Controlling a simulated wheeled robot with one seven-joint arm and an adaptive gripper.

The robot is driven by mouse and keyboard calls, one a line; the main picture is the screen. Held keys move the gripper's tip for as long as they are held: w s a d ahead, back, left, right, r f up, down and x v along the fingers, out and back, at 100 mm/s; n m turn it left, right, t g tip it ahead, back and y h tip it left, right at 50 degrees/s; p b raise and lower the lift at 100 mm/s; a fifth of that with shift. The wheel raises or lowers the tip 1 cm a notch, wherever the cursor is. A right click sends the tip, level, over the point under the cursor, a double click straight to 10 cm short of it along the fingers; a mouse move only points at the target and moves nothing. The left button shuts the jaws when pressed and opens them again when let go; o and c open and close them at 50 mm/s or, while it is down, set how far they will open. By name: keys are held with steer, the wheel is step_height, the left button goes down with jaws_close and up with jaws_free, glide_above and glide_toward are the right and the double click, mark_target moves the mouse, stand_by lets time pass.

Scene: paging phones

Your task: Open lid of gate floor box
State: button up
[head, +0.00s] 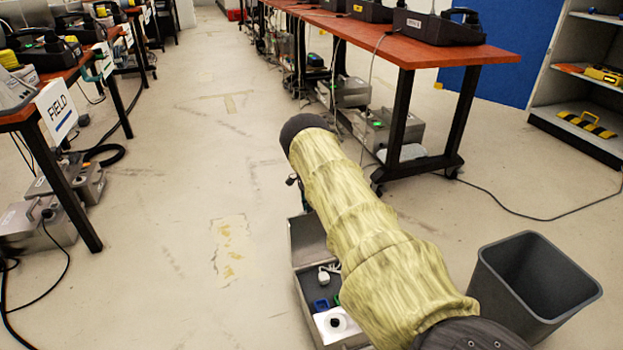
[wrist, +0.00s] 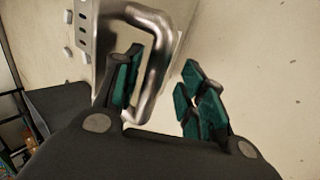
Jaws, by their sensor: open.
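A grey floor box (head: 299,283) stands open on the floor, partly hidden behind my arm in the head view. Its grey lid (head: 308,238) is raised at the far end. Inside I see a white plug, a blue item and a white block with a dark round centre. No name shows on it. In the wrist view, a bent metal handle (wrist: 157,75) on a metal plate (wrist: 88,35) lies between the fingers of my gripper (wrist: 162,62). The fingers are apart, one on each side of the handle. I cannot tell whether either touches it.
A grey bin (head: 530,290) stands to the right of my arm. A red-topped table (head: 420,50) with phones stands beyond it, with boxes and cables below. Another table (head: 22,115) with a FIELD sign is at left. The middle floor is mostly clear.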

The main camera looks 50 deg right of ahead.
steer(key=v, duration=1.2)
steer(key=shift+f, duration=0.1)
stand_by(0.4)
